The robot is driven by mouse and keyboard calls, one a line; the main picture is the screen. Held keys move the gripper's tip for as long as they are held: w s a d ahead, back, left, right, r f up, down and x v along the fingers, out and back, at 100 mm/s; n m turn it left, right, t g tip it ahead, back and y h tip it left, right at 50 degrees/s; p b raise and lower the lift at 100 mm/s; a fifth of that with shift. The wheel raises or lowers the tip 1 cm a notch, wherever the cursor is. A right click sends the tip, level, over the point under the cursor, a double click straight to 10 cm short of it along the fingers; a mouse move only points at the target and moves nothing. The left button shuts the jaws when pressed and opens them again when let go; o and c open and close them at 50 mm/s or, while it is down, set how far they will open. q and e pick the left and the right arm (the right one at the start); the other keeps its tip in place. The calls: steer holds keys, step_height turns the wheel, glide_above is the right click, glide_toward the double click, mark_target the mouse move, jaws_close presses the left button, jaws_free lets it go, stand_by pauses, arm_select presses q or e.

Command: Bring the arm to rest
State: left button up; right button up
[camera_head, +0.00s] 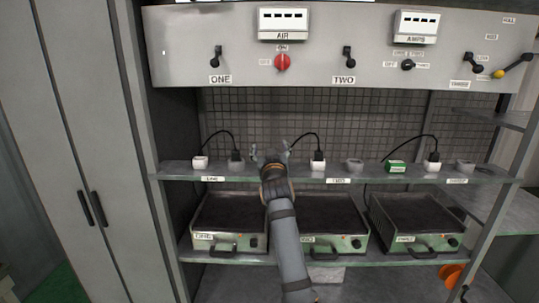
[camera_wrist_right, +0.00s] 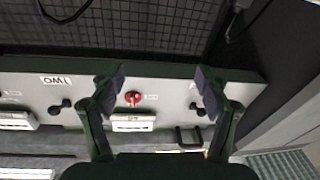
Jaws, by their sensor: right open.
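My right arm reaches up from the bottom middle of the head view. Its gripper (camera_head: 272,150) is open and empty, with the two fingers spread, in front of the upper shelf (camera_head: 270,172) and below the control panel (camera_head: 240,72). In the right wrist view the open fingers (camera_wrist_right: 161,85) stand apart with nothing between them. The panel appears upside down behind them, with the red knob (camera_wrist_right: 133,98) between the fingers in the picture. I cannot tell how far the gripper is from the shelf. My left gripper is not in view.
Several small plugs and sockets with black cables stand along the upper shelf, with a green box (camera_head: 396,167) at right. Three hot plates, including the left one (camera_head: 229,222), sit on the lower shelf. Tall cabinet doors (camera_head: 75,140) are at left. An upright post (camera_head: 490,215) stands at right.

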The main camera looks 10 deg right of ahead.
steer(key=shift+f, duration=0.5)
